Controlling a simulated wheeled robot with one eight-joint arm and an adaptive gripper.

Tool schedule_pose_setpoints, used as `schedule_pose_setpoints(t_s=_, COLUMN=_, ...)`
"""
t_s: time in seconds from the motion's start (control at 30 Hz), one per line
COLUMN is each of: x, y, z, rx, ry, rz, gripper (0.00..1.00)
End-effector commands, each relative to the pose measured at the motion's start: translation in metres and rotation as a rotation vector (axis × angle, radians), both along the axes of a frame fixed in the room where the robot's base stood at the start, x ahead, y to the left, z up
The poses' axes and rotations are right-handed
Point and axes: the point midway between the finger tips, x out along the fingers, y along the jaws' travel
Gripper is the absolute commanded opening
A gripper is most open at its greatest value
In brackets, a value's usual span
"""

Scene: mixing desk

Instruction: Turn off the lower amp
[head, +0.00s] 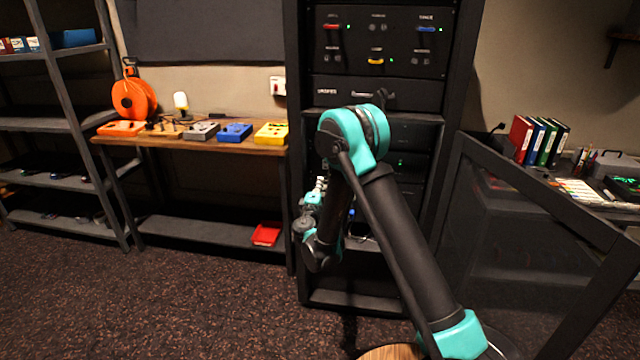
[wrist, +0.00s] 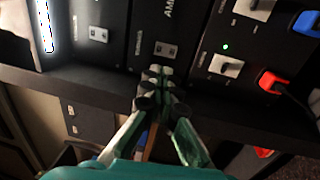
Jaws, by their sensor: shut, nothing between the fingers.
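The black rack (head: 460,60) stands in the middle of the head view, with dark units inside it. A dark unit with a small green light (head: 400,163) is partly hidden behind my arm. In the wrist view, a black panel (wrist: 150,28) carries letters starting "AM" and a pale switch (wrist: 166,50). I cannot tell whether this is the lower amp, or which way the switch is set. My gripper (wrist: 160,78) is shut and empty, its fingertips just below that switch in the picture. Contact is unclear. In the head view my gripper (head: 320,186) is small, at the rack's left side.
The wrist view shows a neighbouring panel with a switch (wrist: 226,66), a green light, a red plug (wrist: 270,82) and a blue plug (wrist: 306,24). An open dark door (head: 530,230) stands right of the rack. A wooden bench (head: 190,143) holds coloured boxes at left. Carpet lies clear in front.

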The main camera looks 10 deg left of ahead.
Motion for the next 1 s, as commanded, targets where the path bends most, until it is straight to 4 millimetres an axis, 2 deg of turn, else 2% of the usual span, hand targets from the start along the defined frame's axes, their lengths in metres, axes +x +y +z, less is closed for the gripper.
schedule_pose_setpoints(t_s=0.3, x=0.063, y=-0.003, z=0.008, rx=0.001, ry=0.001, rz=-0.003, gripper=0.00)
schedule_pose_setpoints(t_s=0.5, x=0.094, y=-0.004, z=0.011, rx=0.000, ry=0.000, rz=-0.002, gripper=0.00)
schedule_pose_setpoints(t_s=0.7, x=0.108, y=-0.004, z=0.013, rx=0.000, ry=0.000, rz=0.000, gripper=0.00)
schedule_pose_setpoints(t_s=1.0, x=0.110, y=-0.004, z=0.014, rx=0.001, ry=0.000, rz=0.000, gripper=0.00)
